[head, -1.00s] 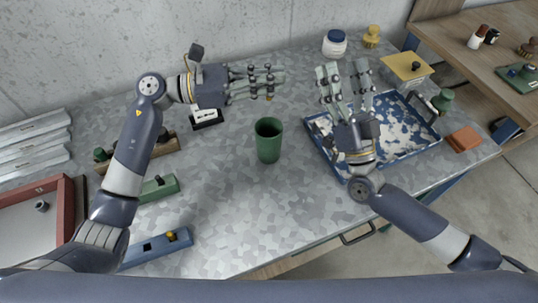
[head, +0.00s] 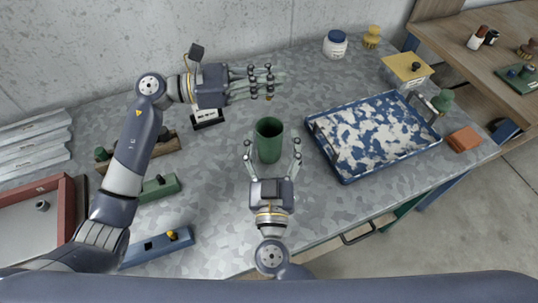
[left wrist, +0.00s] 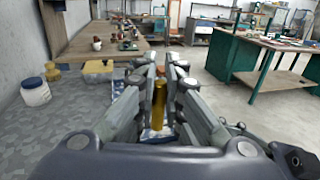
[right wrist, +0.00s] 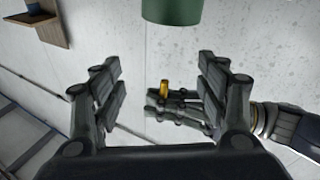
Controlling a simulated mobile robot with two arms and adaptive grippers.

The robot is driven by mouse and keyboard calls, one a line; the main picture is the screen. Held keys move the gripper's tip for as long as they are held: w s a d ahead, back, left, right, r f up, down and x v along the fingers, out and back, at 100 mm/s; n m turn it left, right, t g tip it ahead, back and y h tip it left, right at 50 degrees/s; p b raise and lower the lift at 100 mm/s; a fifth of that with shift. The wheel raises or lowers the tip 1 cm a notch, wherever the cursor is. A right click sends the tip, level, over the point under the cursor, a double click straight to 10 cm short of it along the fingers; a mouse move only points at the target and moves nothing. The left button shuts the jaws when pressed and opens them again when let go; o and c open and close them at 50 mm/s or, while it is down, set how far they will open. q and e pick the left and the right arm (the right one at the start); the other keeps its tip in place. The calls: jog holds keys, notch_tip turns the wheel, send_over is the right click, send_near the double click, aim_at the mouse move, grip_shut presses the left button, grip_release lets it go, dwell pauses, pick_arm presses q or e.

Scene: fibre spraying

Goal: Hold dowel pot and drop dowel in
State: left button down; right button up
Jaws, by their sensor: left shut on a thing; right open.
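The green dowel pot (head: 268,148) stands upright on the table in the head view; its lower part shows at the top of the right wrist view (right wrist: 172,10). My left gripper (head: 266,82) is behind the pot in the head view, shut on a brass-coloured dowel (left wrist: 159,105). The dowel also shows in the right wrist view (right wrist: 164,88). My right gripper (head: 271,152) is open and empty. Its fingers point at the pot from the front, one to each side; I cannot tell whether they touch it.
A blue tray (head: 340,177) with white flakes lies right of the pot. A white jar (head: 335,44), a yellow box (head: 405,68) and an orange block (head: 464,139) stand around it. Green (head: 160,188) and blue (head: 155,249) blocks lie at left. The table front is clear.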

jog(key=m+g, duration=0.1)
jog(key=g, duration=0.1)
send_near(270, 121)
jog(key=shift+s+d, duration=0.1)
jog(key=shift+s, duration=0.25)
jog(key=shift+w+f, duration=0.15)
jog(key=shift+f, duration=0.05)
jog(key=w, duration=1.1)
jog(key=shift+w, duration=0.3)
jog(key=c, duration=1)
